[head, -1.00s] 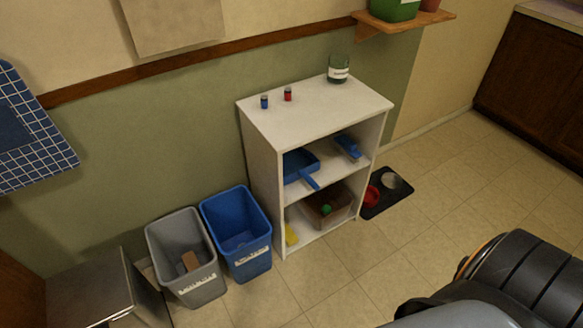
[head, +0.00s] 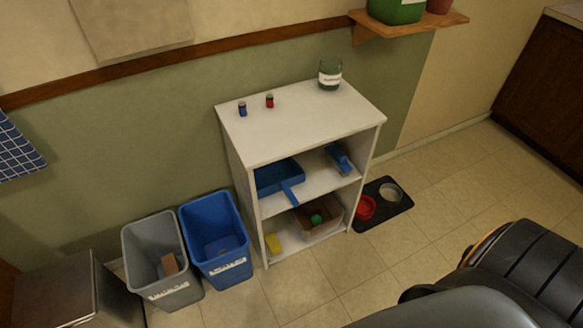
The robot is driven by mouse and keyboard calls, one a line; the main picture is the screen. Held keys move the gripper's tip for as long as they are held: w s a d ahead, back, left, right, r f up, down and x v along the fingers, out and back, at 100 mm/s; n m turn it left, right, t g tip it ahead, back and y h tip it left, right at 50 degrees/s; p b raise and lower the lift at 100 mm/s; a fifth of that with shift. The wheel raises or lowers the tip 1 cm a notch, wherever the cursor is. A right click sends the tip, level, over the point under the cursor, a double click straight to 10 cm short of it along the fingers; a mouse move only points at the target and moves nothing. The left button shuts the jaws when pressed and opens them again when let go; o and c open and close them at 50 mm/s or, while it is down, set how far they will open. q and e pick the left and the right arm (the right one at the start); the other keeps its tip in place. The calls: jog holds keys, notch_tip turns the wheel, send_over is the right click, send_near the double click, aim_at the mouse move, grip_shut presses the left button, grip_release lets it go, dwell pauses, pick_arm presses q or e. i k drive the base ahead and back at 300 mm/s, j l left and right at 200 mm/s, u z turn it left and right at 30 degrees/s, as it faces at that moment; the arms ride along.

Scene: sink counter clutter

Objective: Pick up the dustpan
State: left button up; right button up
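A blue dustpan (head: 278,179) lies on the middle shelf of a white shelf unit (head: 290,130). Its handle points toward the front and sticks out at the shelf's edge. A blue brush-like item (head: 338,158) lies on the same shelf to its right. Neither gripper is in view. Only a dark part of my own body shows at the bottom right.
A grey bin (head: 160,262) and a blue bin (head: 217,240) stand left of the unit. A black mat (head: 397,209) with bowls lies to its right. A box (head: 320,222) and a yellow item (head: 273,243) are on the bottom shelf. The tiled floor (head: 350,285) in front is clear.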

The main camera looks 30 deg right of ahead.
aim_at(282, 174)
jog(key=l+u, duration=0.2)
jog(key=l, duration=1.35)
jog(key=l+u, duration=0.2)
jog(key=l, duration=1.35)
